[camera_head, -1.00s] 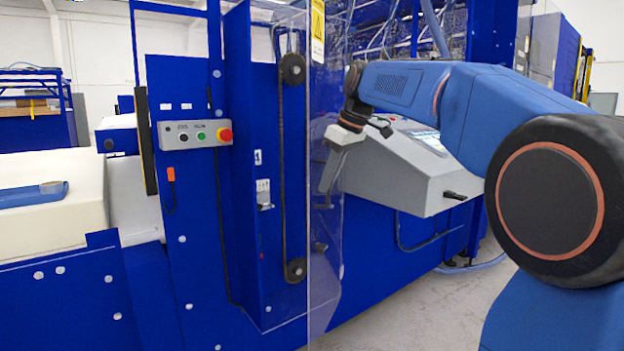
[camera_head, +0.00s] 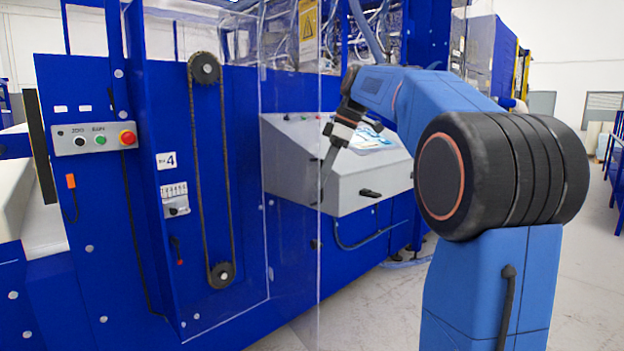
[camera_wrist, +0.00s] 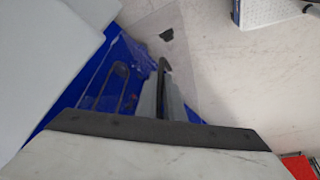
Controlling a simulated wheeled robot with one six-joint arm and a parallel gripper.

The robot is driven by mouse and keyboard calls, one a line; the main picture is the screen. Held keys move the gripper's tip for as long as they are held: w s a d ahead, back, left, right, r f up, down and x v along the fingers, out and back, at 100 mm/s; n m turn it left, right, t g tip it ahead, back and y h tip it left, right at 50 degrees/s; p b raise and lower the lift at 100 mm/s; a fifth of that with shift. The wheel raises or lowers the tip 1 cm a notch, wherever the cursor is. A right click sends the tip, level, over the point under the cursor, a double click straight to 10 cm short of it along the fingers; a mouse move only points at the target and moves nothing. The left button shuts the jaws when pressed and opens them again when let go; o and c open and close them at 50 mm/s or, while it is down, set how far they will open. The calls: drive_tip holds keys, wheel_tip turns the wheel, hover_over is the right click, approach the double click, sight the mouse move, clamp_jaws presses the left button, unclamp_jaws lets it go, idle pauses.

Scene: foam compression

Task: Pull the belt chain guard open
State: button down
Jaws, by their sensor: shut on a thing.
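The belt chain guard (camera_head: 293,255) is a clear panel with a yellow warning sign (camera_head: 308,20) at its top. It stands out at an angle from the blue machine front, swung away from the chain (camera_head: 195,150). The chain runs upright around two dark sprockets and shows fully. My gripper (camera_head: 322,190) is at the free edge of the guard, shut on its handle; the handle itself is mostly hidden by the fingers. In the wrist view my gripper (camera_wrist: 163,75) shows with the clear panel (camera_wrist: 195,55) beside it.
A grey control console (camera_head: 360,165) with a screen stands behind the guard and my gripper. A button box (camera_head: 95,138) with a red stop button is on the left. Bare grey floor (camera_head: 385,310) lies to the right below the guard.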

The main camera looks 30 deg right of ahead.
drive_tip(key=shift+w+d, duration=0.3)
drive_tip(key=shift+d, duration=0.55)
drive_tip(key=shift+w+d, duration=0.25)
drive_tip(key=shift+d, duration=0.55)
drive_tip(key=c, duration=1.9)
unclamp_jaws()
